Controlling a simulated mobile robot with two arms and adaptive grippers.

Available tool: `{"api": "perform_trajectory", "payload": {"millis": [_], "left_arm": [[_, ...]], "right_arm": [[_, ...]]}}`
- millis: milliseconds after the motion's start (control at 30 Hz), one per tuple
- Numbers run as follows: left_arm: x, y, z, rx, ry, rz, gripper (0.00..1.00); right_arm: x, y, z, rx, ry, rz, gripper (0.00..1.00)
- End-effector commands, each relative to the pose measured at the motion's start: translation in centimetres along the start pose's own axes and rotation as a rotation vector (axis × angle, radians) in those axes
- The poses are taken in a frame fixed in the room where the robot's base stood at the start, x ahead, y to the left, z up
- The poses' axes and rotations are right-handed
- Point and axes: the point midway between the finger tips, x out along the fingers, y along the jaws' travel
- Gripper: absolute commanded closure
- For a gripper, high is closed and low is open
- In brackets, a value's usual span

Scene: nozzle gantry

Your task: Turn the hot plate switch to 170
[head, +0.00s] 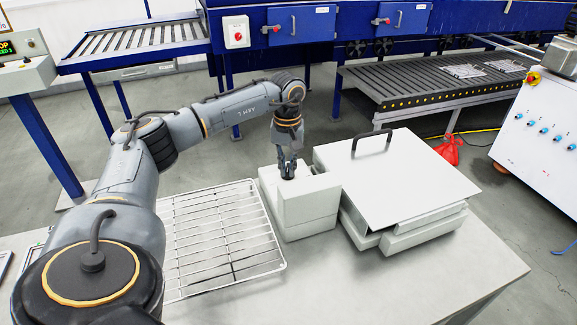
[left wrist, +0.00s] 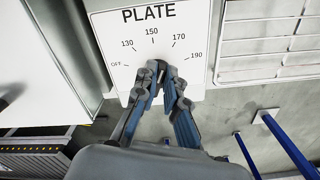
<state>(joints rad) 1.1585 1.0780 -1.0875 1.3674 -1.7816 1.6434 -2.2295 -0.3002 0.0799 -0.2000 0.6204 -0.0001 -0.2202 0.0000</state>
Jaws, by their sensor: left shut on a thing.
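The hot plate's control box (head: 305,215) is a white block on the table. Its dial face (left wrist: 112,28) reads "PLATE" in the left wrist view, with marks OFF, 130, 150, 170 and 190 in an arc. My left gripper (head: 288,170) points down onto the top of this box. In the left wrist view its fingers (left wrist: 167,75) are closed around the switch at the centre of the arc. The fingers hide the switch, so I cannot tell which mark it points to. My right gripper is not in view.
A white unit with a flat lid (head: 400,185) and a dark handle (head: 371,140) stands right of the box. A wire rack (head: 222,235) lies to its left. The table front (head: 400,290) is bare. Blue conveyors (head: 130,40) stand behind.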

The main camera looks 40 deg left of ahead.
Motion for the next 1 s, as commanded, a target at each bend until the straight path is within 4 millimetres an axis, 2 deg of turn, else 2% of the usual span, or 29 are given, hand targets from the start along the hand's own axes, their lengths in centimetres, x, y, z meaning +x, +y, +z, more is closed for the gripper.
{"api": "perform_trajectory", "payload": {"millis": [367,933,967,1000], "left_arm": [[-0.04,-0.19,-0.01,0.168,0.000,0.001,1.00],[-0.05,-0.23,-0.03,0.196,0.000,0.001,1.00],[-0.04,-0.23,-0.03,0.196,0.000,0.001,0.86],[-0.04,-0.23,-0.03,0.196,0.000,0.001,0.78]], "right_arm": [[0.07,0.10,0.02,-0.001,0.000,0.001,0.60],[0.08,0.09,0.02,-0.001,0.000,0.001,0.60],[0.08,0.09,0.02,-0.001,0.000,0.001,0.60],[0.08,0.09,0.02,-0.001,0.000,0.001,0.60]]}}
